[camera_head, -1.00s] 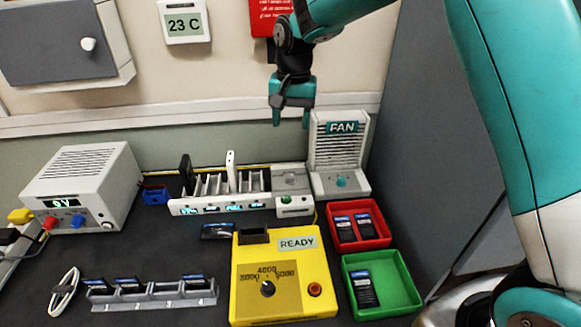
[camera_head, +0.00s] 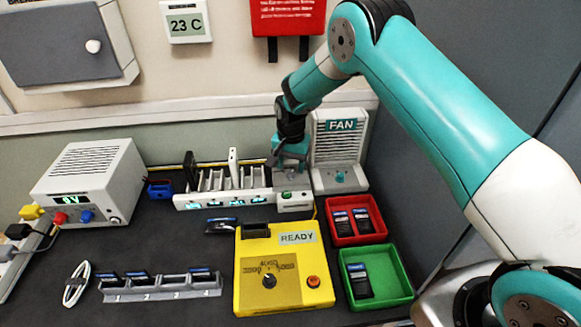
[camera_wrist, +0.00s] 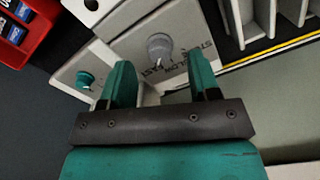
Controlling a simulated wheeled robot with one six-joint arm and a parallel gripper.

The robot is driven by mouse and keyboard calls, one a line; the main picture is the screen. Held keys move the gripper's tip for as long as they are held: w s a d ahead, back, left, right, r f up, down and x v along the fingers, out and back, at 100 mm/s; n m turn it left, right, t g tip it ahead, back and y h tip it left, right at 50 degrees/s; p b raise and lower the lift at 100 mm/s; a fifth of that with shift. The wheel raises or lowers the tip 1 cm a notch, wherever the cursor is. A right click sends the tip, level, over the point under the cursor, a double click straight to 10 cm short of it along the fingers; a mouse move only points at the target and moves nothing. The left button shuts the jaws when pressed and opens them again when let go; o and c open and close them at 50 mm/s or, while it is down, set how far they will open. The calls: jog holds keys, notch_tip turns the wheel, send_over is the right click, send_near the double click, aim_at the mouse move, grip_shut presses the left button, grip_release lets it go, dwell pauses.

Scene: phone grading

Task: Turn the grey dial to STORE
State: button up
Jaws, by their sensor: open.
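The grey dial (camera_wrist: 159,46) sits on a pale panel beside the charging slots. In the wrist view it lies between and just beyond my gripper's two teal fingers. My gripper (camera_wrist: 160,68) is open and empty, with a finger to each side of the dial; I cannot tell whether either touches it. Dark lettering curves beside the dial, partly readable as SLOW and FAST; its pointer is too small to read surely. In the head view my gripper (camera_head: 289,160) is over the panel right of the charging rack (camera_head: 225,199) and hides the dial.
A fan unit (camera_head: 339,150) with a teal knob (camera_wrist: 85,78) stands close on the right. A green button (camera_head: 286,195) is in front of the panel. The yellow tester (camera_head: 310,260), red tray (camera_head: 383,236) and green tray (camera_head: 408,280) are nearer the front.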

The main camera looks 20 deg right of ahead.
aim_at(291, 174)
jog(key=shift+f, duration=1.4)
jog(key=c, duration=0.9)
